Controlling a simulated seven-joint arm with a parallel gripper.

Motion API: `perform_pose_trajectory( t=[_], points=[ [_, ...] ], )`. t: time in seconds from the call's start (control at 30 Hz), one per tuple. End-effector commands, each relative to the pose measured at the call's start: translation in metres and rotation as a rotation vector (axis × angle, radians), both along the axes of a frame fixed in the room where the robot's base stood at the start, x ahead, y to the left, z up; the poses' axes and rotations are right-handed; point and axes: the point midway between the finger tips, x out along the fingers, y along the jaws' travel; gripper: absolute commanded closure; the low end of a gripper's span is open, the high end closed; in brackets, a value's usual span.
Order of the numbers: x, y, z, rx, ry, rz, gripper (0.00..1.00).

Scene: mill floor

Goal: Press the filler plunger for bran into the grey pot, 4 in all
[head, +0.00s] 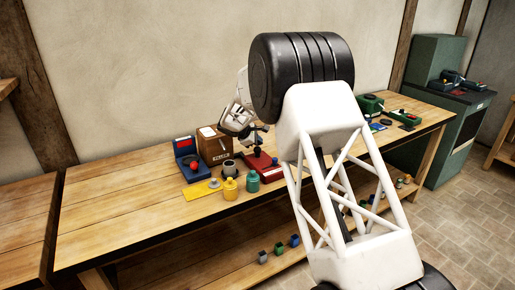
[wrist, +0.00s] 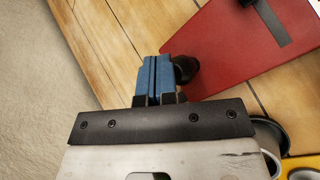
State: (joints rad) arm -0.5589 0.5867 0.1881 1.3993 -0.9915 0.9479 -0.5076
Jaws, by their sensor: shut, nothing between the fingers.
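The filler (head: 214,146) is a brown wooden box with a white patch on top and a lettered front, at the back of the bench in the head view. I cannot make out its plunger. The grey pot (head: 230,168) stands just in front of it; a pot rim shows at the lower right of the wrist view (wrist: 270,136). My gripper (head: 262,128) is above the bench, to the right of the filler. Its blue fingertips (wrist: 155,77) are together and empty. A black knob (wrist: 185,69) shows just beside them; I cannot tell whether they touch.
A red plate (wrist: 250,52) with a dark strip lies right of the fingers. A yellow lidded pot (head: 230,190), a green pot (head: 252,182), a yellow board (head: 198,190) and a blue device (head: 190,174) stand close by. The bench's left part is clear.

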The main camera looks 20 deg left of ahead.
Motion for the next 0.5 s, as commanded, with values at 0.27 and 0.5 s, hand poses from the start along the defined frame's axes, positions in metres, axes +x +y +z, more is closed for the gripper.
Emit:
perform_pose_trajectory(
  t=[0.27,0.5],
  points=[
    [0.0002,0.0002,0.0088,0.000,-0.001,0.000,1.00],
    [0.0002,0.0001,0.0091,0.000,-0.001,0.000,1.00]
  ],
)
